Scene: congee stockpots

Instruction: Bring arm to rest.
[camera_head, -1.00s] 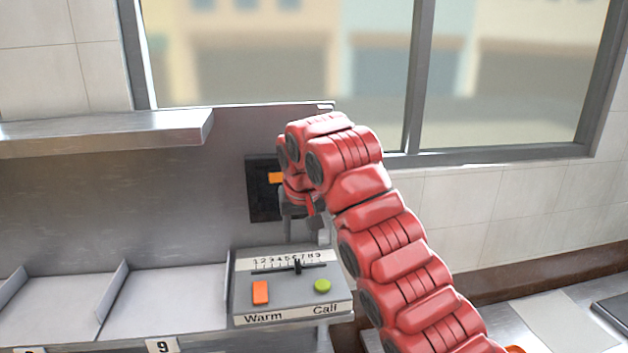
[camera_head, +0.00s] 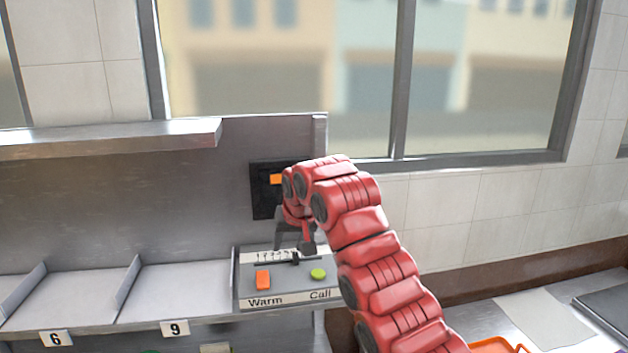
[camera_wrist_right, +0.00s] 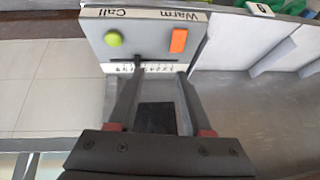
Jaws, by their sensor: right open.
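My right arm is red and reaches in from the lower right in the head view. Its gripper (camera_head: 296,243) points down at the far edge of the grey control box (camera_head: 290,284). In the right wrist view my right gripper (camera_wrist_right: 157,78) is open, its two dark fingers apart near the slider scale, with the slider knob close by the left finger. I cannot tell whether they touch. The box has an orange Warm button (camera_head: 263,280) and a green Call button (camera_head: 318,274). My left gripper is not in view.
A dark panel (camera_head: 264,200) with an orange part is on the metal back wall. A metal shelf (camera_head: 110,138) juts out at left. Compartments labelled 6 and 9 (camera_head: 175,328) lie left of the box. A counter with a pale sheet (camera_head: 545,318) is at right.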

